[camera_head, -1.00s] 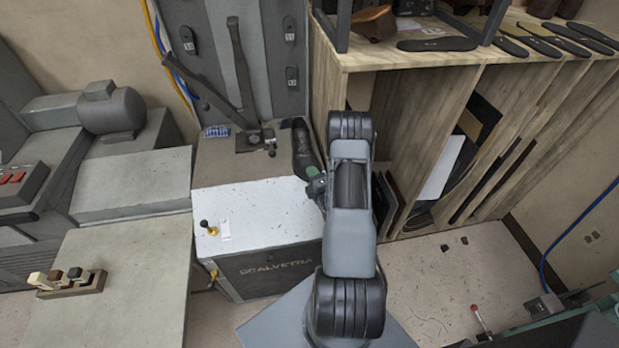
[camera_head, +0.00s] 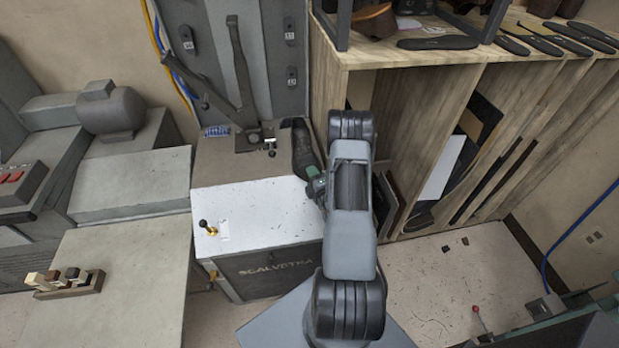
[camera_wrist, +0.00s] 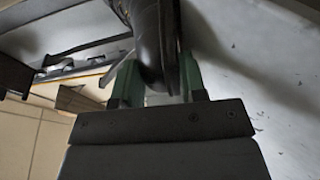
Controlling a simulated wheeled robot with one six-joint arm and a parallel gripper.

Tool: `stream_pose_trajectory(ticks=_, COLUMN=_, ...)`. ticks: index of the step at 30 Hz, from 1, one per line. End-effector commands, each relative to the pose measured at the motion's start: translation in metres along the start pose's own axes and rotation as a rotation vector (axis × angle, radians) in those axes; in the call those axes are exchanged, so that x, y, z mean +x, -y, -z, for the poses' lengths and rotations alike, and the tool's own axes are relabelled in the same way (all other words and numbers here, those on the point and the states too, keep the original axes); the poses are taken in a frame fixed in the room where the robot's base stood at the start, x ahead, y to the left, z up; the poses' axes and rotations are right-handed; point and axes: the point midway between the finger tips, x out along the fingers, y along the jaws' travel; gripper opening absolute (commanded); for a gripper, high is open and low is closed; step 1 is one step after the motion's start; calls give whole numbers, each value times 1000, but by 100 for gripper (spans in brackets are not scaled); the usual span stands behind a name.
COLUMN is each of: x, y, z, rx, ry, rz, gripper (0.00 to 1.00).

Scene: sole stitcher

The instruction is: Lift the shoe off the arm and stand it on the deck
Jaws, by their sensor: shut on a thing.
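The shoe (camera_head: 302,147) is dark and shows in the head view at the back right of the white-topped machine, just left of my arm. My gripper (camera_head: 316,183) is at the shoe's near end. In the wrist view the shoe (camera_wrist: 150,40) is black leather and sits between the two green fingers of my gripper (camera_wrist: 158,82), which are shut on it. The stitcher's arm (camera_head: 240,72) is a dark bar angled up at the back. The deck (camera_head: 258,212) is the pale speckled top. My arm hides part of the right side, and whether the shoe touches the deck is unclear.
A wooden rack (camera_head: 420,110) with soles on top stands close to the right. The middle of the deck is clear.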

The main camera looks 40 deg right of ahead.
Motion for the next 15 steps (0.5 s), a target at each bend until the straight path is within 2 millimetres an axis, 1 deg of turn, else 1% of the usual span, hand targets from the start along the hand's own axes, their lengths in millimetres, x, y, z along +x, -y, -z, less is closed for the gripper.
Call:
stream_pose_trajectory(ticks=1, x=0, y=-1, z=0, rx=-1, ry=0, rz=-3, gripper=0)
stream_pose_trajectory(ticks=2, x=0, y=-1, z=0, rx=-1, ry=0, rz=-3, gripper=39)
stream_pose_trajectory(ticks=11, x=0, y=0, z=0, rx=0, ry=0, rz=-1, gripper=68)
stream_pose_trajectory(ticks=15, x=0, y=1, z=0, rx=1, ry=0, rz=2, gripper=68)
